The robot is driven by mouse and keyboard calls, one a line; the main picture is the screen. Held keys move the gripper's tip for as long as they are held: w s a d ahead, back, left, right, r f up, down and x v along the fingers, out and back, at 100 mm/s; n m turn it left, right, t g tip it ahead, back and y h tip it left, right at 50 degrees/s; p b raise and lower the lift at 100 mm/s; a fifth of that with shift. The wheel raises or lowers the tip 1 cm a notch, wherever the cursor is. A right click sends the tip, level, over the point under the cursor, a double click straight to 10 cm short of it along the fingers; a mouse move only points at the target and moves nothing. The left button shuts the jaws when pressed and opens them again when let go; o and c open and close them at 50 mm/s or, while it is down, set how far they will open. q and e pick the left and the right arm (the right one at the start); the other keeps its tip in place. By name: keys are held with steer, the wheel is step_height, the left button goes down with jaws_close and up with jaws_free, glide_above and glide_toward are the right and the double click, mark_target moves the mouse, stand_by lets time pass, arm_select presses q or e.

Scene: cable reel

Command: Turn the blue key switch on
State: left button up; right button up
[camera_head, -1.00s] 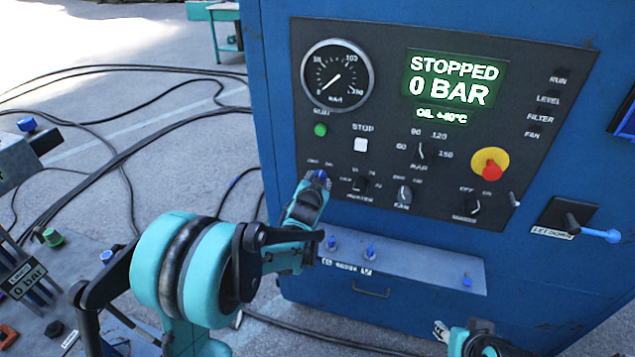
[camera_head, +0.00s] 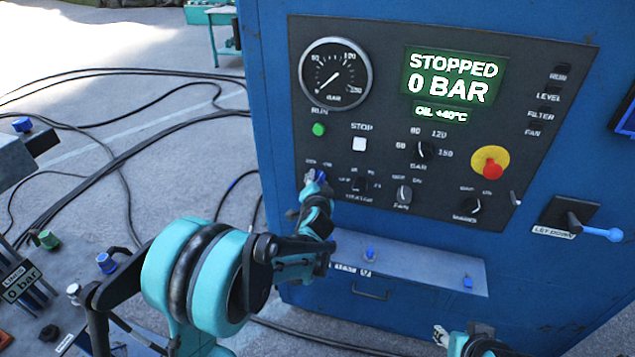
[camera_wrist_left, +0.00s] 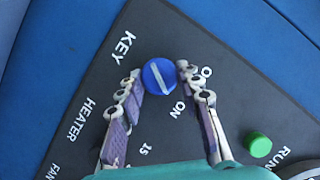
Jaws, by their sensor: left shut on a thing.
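The blue key switch (camera_head: 321,176) is at the lower left of the dark control panel, below the green RUN button. My left gripper (camera_head: 313,181) is shut on it and hides part of it and its labels. In the left wrist view the round blue knob (camera_wrist_left: 160,77) sits between my two fingertips (camera_wrist_left: 159,74), with a white line slanting across its face. KEY is printed beside it and ON can be read near the right finger, which partly covers the other label. My right gripper (camera_head: 462,342) shows only partly at the bottom edge, its jaws unclear.
The display (camera_head: 453,77) reads STOPPED, 0 BAR. The heater knob (camera_head: 360,184), the white STOP button (camera_head: 359,144) and the green RUN button (camera_head: 319,129) are close to my left gripper. Black cables (camera_head: 120,150) cross the floor.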

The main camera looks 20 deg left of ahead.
arm_select(q)
steer(key=o, duration=1.2)
steer(key=shift+c, duration=0.2)
steer(key=v, duration=1.2)
steer(key=s+a+f+n+g, duration=0.1)
steer(key=s+a+n+g, duration=0.1)
steer(key=s, duration=0.5)
steer(key=s+a+f+n+g, duration=0.1)
steer(key=s+a+n+g, duration=0.1)
steer(key=s, duration=0.5)
steer(key=s+d+f+n+g+h, duration=0.1)
steer(key=s, duration=0.4)
steer(key=s+d+f+n+g+h, duration=0.1)
steer(key=s+d+f+g+h, duration=0.1)
steer(key=s, duration=0.4)
steer(key=shift+s+d+f+h, duration=0.25)
steer(key=shift+s+f+h, duration=0.05)
